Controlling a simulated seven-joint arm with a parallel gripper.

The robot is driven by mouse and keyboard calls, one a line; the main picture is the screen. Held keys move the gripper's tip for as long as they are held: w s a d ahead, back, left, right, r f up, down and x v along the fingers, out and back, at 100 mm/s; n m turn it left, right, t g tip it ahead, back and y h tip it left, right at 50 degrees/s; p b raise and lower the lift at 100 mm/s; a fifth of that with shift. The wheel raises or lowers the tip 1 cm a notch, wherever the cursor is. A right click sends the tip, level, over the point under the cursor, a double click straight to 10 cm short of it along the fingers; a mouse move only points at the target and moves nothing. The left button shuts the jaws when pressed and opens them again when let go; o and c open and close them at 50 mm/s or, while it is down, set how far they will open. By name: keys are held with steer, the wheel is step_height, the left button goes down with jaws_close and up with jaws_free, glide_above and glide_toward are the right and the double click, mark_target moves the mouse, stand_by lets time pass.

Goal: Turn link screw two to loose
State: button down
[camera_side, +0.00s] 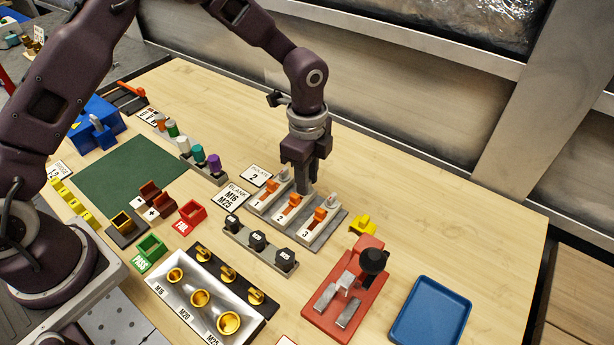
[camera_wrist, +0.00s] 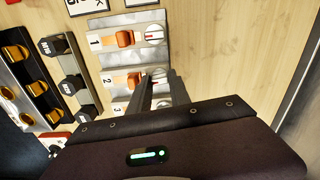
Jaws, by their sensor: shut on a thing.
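My gripper (camera_side: 305,188) points straight down over the row of three link units, at the far end of the unit marked 2. In the wrist view my gripper (camera_wrist: 160,78) has its two fingers on either side of link screw two (camera_wrist: 158,74), a pale round knob, and is shut on it. The fingers hide most of this screw, and its marking cannot be read. In the side view the fingers hide it. The orange lever two (camera_wrist: 120,82) lies beside it, next to the label 2.
Link screw one (camera_wrist: 154,35), a pale dial with a red mark, and link screw three (camera_side: 331,201) stand close on either side. Black knobs (camera_side: 257,240) stand in front. A yellow piece (camera_side: 362,224), a red fixture (camera_side: 345,290) and a blue tray (camera_side: 432,312) lie to the right.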

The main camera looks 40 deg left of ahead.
steer(key=n, duration=1.2)
steer(key=shift+n, duration=2.2)
steer(key=c, duration=1.5)
jaws_free()
